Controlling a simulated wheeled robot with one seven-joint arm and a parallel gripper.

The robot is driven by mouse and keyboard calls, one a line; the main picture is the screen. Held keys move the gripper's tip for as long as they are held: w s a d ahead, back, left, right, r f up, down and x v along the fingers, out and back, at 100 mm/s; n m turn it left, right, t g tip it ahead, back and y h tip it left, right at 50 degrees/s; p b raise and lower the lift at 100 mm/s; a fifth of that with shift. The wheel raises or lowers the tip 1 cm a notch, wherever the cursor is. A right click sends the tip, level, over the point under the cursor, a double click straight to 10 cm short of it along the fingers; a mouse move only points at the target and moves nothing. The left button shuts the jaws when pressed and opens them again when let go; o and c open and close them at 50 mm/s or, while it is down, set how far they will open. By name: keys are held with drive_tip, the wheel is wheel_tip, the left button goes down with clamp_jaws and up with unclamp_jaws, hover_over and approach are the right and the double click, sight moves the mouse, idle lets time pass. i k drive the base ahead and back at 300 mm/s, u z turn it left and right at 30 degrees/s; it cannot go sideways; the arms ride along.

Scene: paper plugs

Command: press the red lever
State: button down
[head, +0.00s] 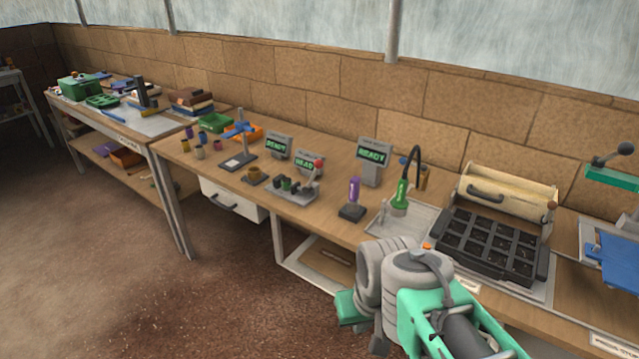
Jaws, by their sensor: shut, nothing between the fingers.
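The red lever is a red ball knob (318,163) on a thin grey arm. It rises upright, leaning slightly right, from a small grey press fixture (292,189) on the middle of the long wooden bench. Dark and green parts sit on the fixture's base beside the lever. Only grey and green links of my own arm show at the lower right, in front of the bench edge and well apart from the lever. My gripper's fingers do not show.
Display stands (374,153) reading READY stand behind the lever. A purple-handled tool (354,191) stands to its right, then a green lamp-like tool (400,197) and a black compartment tray (487,245). The floor in front is clear.

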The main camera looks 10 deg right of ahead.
sight(318, 164)
drive_tip(key=u, duration=0.75)
drive_tip(key=i, duration=0.85)
drive_tip(key=u, duration=0.55)
